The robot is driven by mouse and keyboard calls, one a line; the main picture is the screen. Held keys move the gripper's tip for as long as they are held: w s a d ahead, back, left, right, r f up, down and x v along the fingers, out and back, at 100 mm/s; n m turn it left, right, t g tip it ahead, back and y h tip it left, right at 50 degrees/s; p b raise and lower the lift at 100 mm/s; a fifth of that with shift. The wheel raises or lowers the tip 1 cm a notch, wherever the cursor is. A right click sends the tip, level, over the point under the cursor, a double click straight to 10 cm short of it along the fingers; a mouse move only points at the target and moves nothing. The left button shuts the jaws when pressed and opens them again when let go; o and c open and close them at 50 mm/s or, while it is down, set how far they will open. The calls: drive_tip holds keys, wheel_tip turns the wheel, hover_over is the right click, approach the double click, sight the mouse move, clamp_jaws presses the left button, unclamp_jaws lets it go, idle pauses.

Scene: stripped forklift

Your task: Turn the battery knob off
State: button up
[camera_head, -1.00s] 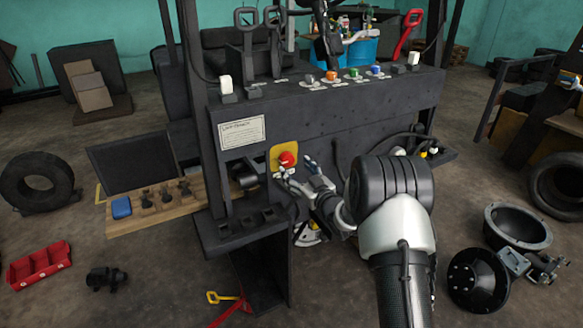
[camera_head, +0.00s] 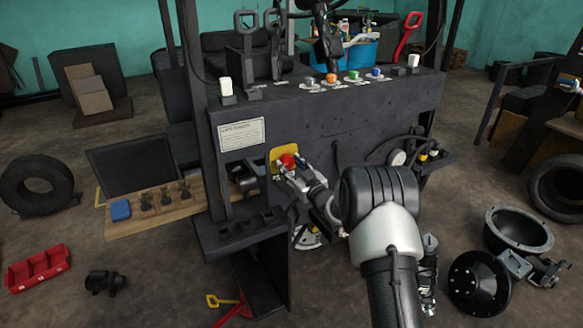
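The red battery knob (camera_head: 287,161) sits on a yellow plate (camera_head: 277,154) on the front of the dark forklift body (camera_head: 330,125). My gripper (camera_head: 286,170) is at the knob, with its fingers over the lower and right part of it. The fingers look spread around the knob, but the contact is too small to make out. Part of the knob and the plate's right side are hidden by the gripper.
Above stand colored buttons (camera_head: 353,76) and levers (camera_head: 247,38) on the panel. A wooden board (camera_head: 155,210) with dark pieces juts out at left. Cables and a side shelf are right of the knob. A red tray (camera_head: 38,267) lies on the floor.

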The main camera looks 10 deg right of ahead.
drive_tip(key=c, duration=0.5)
drive_tip(key=shift+f+n+b, duration=0.15)
drive_tip(key=shift+n+b, duration=0.15)
drive_tip(key=shift+b, duration=0.25)
drive_tip(key=n+b, duration=0.3)
drive_tip(key=shift+f+b, duration=0.1)
drive_tip(key=shift+b, duration=0.2)
drive_tip(key=n+b, duration=0.1)
drive_tip(key=n, duration=0.1)
drive_tip(key=shift+n+b, duration=0.3)
drive_tip(key=n, duration=1.1)
drive_tip(key=shift+n, duration=0.3)
